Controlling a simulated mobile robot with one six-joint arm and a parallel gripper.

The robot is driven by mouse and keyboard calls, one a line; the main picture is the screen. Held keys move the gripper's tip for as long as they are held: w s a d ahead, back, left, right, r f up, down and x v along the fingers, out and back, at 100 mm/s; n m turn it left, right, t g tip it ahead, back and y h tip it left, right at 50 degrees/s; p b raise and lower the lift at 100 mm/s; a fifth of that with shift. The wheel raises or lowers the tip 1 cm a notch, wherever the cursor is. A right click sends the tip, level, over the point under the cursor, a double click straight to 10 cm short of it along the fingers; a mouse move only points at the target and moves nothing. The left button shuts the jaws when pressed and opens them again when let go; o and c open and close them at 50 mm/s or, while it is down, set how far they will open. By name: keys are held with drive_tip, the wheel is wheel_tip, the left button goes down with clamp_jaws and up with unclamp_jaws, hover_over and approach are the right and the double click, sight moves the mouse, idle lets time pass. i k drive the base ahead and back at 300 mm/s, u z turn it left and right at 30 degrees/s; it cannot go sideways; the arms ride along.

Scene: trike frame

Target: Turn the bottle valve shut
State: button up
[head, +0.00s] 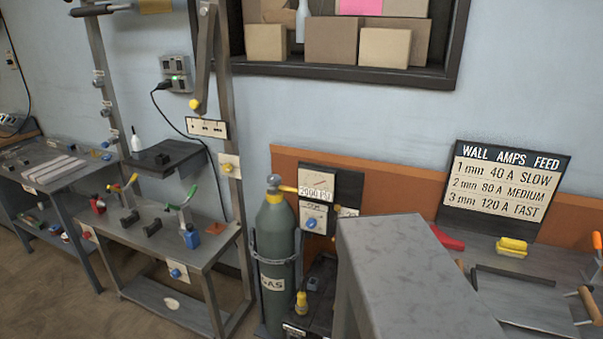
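The green gas bottle (275,240) stands upright against the wall, left of the picture's middle, with a pale GAS label. A dark holder goes around its body. Its valve (274,181) is a rounded grey knob on top, above a yellow collar. A yellow fitting (289,189) runs from the neck to the right, toward a pale panel (316,180) with a number plate and a blue knob. I cannot tell from this view whether the valve is open or shut. My gripper is not in view.
A large grey block (410,265) fills the foreground right of the bottle and hides part of the area behind. A metal workbench (205,245) with tools stands left of the bottle. A lettered board (507,185) leans at the right. Bare floor shows at the lower left.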

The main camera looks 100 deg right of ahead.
sight(274, 179)
drive_tip(key=u, duration=0.3)
drive_tip(key=k, duration=0.55)
drive_tip(key=z, duration=1.7)
drive_tip(key=i, duration=0.95)
drive_tip(key=z, duration=0.1)
drive_tip(key=k, duration=0.35)
drive_tip(key=z, duration=0.05)
